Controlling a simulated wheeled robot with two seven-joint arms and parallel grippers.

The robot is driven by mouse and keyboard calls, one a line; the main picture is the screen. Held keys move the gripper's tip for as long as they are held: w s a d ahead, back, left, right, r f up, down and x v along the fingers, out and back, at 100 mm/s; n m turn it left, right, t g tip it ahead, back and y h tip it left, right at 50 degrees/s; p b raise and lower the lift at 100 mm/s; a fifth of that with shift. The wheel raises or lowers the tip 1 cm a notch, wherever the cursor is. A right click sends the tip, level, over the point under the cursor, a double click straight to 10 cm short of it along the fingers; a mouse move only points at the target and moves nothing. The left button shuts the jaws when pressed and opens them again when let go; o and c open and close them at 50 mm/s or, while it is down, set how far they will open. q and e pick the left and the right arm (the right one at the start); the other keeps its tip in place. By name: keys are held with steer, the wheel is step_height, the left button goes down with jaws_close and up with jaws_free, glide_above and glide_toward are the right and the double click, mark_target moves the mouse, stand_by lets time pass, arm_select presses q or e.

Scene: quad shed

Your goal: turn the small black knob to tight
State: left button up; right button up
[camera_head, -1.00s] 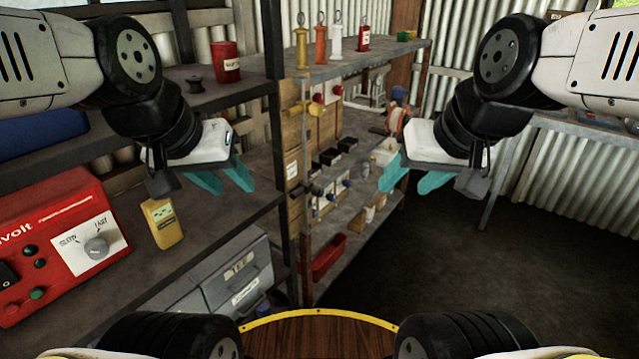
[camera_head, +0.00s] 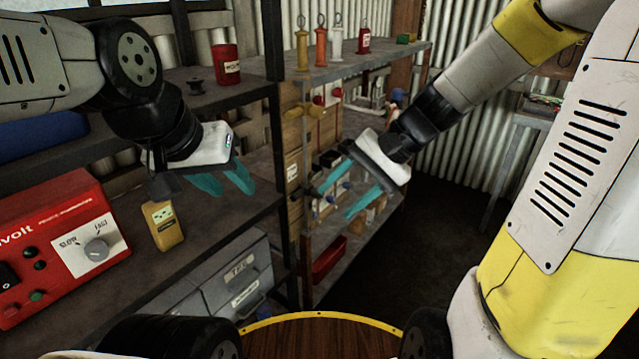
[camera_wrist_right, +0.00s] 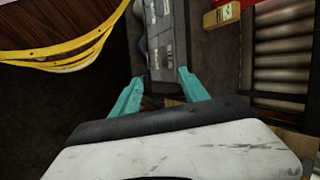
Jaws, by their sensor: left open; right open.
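A small dark knob-like part (camera_head: 308,188) shows on the wooden board at the end of the middle shelf unit. It is too small for me to read any marking, and I cannot tell for sure that it is the black knob. My right gripper (camera_head: 336,204) is open and empty, its teal fingers pointing left in front of this unit, near the dark part. In the right wrist view my right gripper (camera_wrist_right: 160,78) has nothing between its fingers. My left gripper (camera_head: 236,190) is open and empty in front of the left shelves.
Grey drawers (camera_head: 240,271) are below. A red tray (camera_head: 329,259) lies low. Floor at right is clear.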

steer(key=w+a+f+m+y, duration=0.3)
steer(key=w+f+m+y, duration=0.15)
steer(key=w, duration=0.25)
steer(key=m+t+y, duration=0.2)
steer(key=m+t, duration=0.8)
steer(key=m, duration=0.5)
glide_toward(322, 196)
steer(key=x, duration=1)
steer(key=shift+w+a, duration=0.2)
steer(key=shift+a, duration=0.15)
jaws_close()
